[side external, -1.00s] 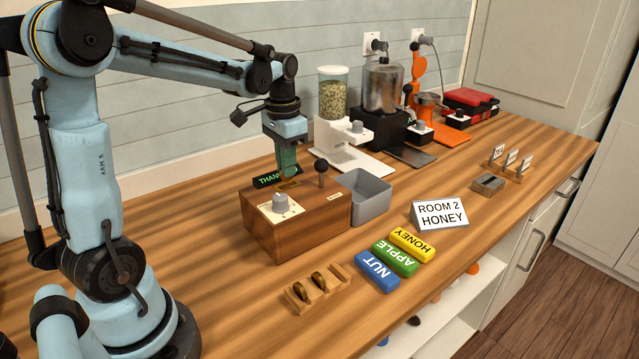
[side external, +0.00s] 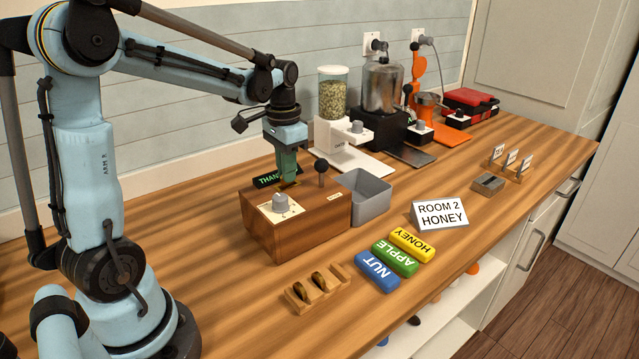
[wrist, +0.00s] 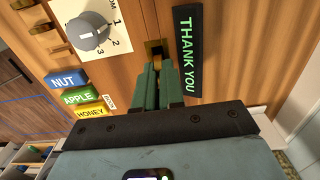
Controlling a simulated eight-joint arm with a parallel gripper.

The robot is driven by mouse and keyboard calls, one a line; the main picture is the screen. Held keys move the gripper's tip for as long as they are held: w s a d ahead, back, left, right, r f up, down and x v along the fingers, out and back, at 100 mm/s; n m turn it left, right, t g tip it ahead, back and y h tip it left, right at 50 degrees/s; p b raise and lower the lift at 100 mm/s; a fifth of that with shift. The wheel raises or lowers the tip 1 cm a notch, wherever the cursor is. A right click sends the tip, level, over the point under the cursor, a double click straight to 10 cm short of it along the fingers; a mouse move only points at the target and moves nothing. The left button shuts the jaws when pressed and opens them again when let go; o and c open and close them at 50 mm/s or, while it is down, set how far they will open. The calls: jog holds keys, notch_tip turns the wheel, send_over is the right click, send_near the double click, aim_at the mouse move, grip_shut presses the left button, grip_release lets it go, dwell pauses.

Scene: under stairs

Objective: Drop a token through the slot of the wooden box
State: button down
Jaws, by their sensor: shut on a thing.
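The wooden box (side external: 300,232) stands on the counter, with a brass slot (wrist: 153,47) in its top. My gripper (side external: 289,181) points down at the slot, its green fingertips close to the box top. In the wrist view the fingers (wrist: 157,72) are together right at the slot's edge. They are shut on a token, which is mostly hidden between the fingers and by the slot. Two more brass tokens (side external: 318,278) stand in a small wooden rack (side external: 306,301) in front of the box; its third place is empty.
The box carries a grey dial (side external: 280,201), a black-knobbed lever (side external: 321,166) and a THANK YOU sign (wrist: 188,45) beside the slot. A grey bin (side external: 372,207) stands right of the box. Coloured NUT, APPLE and HONEY blocks (side external: 395,262) and dispensers (side external: 383,90) lie farther right.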

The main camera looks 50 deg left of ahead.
jog(key=shift+f, duration=0.5)
jog(key=c, duration=0.7)
grip_release()
jog(key=shift+r, duration=0.15)
jog(key=shift+r, duration=2.9)
jog(key=s+d+t, duration=0.1)
jog(key=d, duration=0.1)
jog(key=s+d+t, duration=0.1)
jog(key=d, duration=0.2)
jog(key=s+d+t, duration=0.1)
jog(key=d, duration=0.2)
jog(key=shift+d+f+y, duration=0.1)
jog(key=shift+d+y, duration=0.1)
jog(key=shift+y, duration=0.1)
jog(key=s+d+f+t, duration=0.1)
jog(key=d, duration=0.1)
jog(key=s+d+f+t, duration=0.1)
jog(key=d, duration=0.1)
jog(key=s+d+f+t, duration=0.1)
jog(key=d+t, duration=0.1)
jog(key=shift+s+d, duration=0.25)
jog(key=shift+s, duration=0.05)
